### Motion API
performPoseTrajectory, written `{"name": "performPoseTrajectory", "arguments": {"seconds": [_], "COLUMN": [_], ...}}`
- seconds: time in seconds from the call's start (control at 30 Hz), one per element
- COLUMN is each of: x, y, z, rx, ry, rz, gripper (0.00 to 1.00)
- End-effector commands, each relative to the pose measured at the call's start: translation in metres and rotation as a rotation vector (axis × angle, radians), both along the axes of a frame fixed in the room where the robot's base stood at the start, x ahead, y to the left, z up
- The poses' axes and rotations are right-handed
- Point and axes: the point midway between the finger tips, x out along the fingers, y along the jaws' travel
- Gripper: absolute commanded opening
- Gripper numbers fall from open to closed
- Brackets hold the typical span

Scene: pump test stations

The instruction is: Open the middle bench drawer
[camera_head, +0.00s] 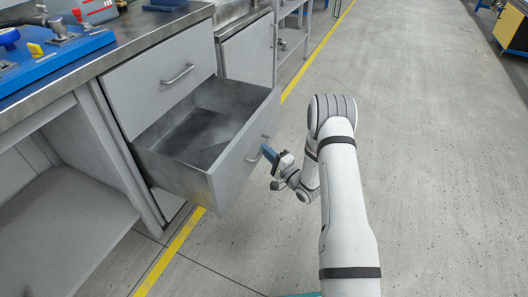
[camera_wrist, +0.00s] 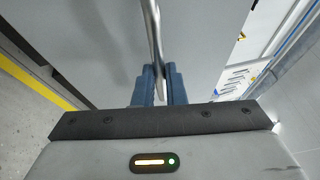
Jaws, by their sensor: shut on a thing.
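The middle bench drawer (camera_head: 228,153) is pulled well out from the bench and its inside is bare grey. A bar handle is on its front. My gripper (camera_head: 270,155) is at the drawer's front in the head view, with its blue fingers at the handle. In the wrist view, the blue fingers of my gripper (camera_wrist: 159,82) are shut on the metal handle (camera_wrist: 153,35), which runs upward from between them. The drawer's grey front (camera_wrist: 100,40) fills much of that view.
A closed drawer (camera_head: 160,80) with a bar handle sits above the open one. The steel bench top (camera_head: 135,37) carries a blue station plate (camera_head: 60,55) with fittings. A yellow line (camera_head: 170,255) runs along the floor. The floor (camera_head: 430,150) to the right is clear.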

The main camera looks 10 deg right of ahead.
Motion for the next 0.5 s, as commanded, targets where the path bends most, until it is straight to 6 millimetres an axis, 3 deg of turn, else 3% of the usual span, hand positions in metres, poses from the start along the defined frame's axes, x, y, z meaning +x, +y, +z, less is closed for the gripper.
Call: {"name": "performPoseTrajectory", "arguments": {"seconds": [0.07, 0.1, 0.3, 0.5], "x": [0.0022, 0.0020, 0.0005, -0.0003], "y": [0.0002, 0.0010, 0.0043, 0.0053], "z": [0.0025, 0.0024, 0.0014, 0.0007], "rx": [-0.001, 0.000, 0.000, 0.001], "ry": [-0.007, -0.006, -0.003, -0.002], "rz": [-0.002, -0.001, 0.006, 0.009], "gripper": [0.00, 0.14, 0.30, 0.32]}}
